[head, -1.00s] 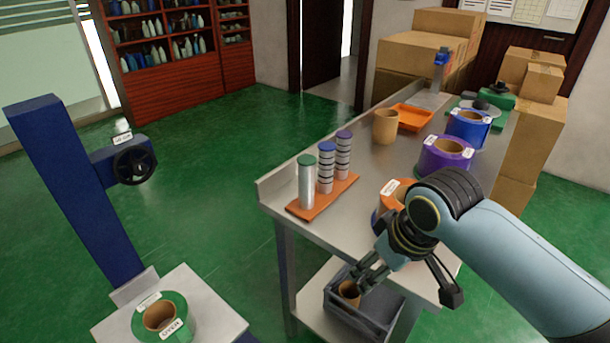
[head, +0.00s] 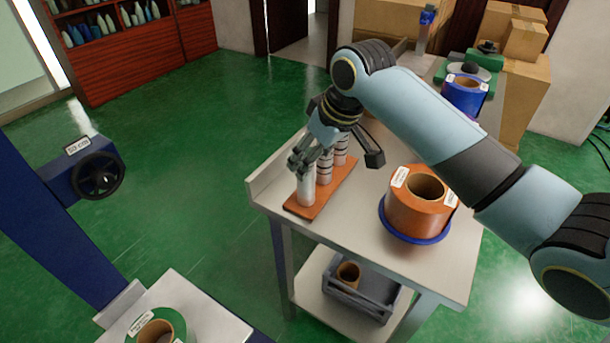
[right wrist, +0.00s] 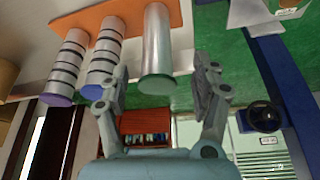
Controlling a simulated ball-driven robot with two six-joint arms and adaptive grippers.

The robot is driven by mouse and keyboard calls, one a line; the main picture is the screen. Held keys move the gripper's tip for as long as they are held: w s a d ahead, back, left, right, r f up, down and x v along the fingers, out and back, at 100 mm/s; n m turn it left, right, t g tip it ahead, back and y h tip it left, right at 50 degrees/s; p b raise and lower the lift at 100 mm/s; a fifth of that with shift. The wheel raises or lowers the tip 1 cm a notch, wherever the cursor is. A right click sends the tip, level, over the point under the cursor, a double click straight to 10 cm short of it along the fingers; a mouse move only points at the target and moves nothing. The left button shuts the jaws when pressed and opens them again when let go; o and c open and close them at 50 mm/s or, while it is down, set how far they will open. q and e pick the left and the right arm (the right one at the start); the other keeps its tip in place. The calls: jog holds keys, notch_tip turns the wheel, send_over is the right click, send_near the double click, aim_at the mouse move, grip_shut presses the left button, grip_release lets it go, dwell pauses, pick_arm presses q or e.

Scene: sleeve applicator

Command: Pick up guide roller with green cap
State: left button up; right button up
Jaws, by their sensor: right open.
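The guide roller with the green cap is a plain silver cylinder (head: 305,190), standing upright at the near end of an orange rack (head: 325,198). My right gripper (head: 302,160) is at its top and hides the cap in the head view. In the right wrist view, the scene is inverted; the silver roller (right wrist: 157,45) with its green cap (right wrist: 157,86) appears between the two spread fingers (right wrist: 160,75). The fingers are open and no contact with the roller is visible. My left gripper is not in view.
Two black-banded rollers with purple-blue caps (right wrist: 98,65) (right wrist: 66,65) stand close beside the silver one. An orange roll (head: 418,208) on a blue base stands right on the metal bench (head: 360,240). A grey crate (head: 355,300) sits on the shelf below.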

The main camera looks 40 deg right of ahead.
aim_at(306, 190)
jog(key=x, duration=0.5)
jog(key=shift+w+d+f, duration=0.15)
jog(key=shift+w+f, duration=0.15)
jog(key=c, duration=0.4)
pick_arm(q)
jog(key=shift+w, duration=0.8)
pick_arm(e)
grip_shut()
